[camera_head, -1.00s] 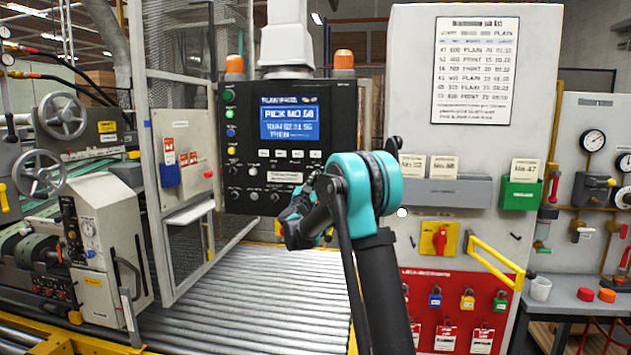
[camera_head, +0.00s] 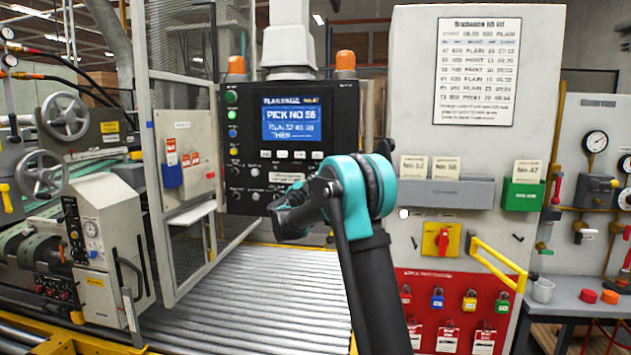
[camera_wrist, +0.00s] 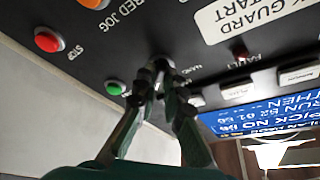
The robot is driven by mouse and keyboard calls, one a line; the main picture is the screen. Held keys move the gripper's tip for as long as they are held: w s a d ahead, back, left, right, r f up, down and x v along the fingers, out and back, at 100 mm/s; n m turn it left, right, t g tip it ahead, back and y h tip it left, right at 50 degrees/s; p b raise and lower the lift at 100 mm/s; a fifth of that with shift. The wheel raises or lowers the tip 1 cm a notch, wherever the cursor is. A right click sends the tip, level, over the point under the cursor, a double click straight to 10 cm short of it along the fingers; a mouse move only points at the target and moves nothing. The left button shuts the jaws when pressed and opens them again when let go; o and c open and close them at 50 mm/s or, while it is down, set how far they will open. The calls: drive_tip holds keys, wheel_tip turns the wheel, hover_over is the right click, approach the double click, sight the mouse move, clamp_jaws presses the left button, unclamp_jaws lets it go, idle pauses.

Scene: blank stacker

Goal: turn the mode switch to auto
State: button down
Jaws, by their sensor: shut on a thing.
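The black control panel (camera_head: 343,110) stands in the middle of the head view, with a blue screen and rows of buttons. In the wrist view its face (camera_wrist: 125,52) is turned nearly upside down. My gripper (camera_wrist: 158,92) is shut on a small dark switch knob (camera_wrist: 160,62) there. The lettering beside the knob is partly hidden and too blurred to read surely, so I cannot tell its setting. In the head view my arm covers the panel's lower right, and the fingers and knob are hidden.
A green button (camera_wrist: 115,88), a red stop button (camera_wrist: 47,39) and an orange jog button (camera_wrist: 94,3) sit near my fingers. A mesh guard (camera_head: 180,140) stands left of the panel, rollers (camera_head: 240,300) lie below. A yellow-plated red switch (camera_head: 441,239) is on the right cabinet.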

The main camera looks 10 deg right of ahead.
drive_tip(key=shift+w+r, duration=0.1)
drive_tip(key=shift+w, duration=0.05)
drive_tip(key=c, duration=1.6)
unclamp_jaws()
drive_tip(key=v, duration=1.2)
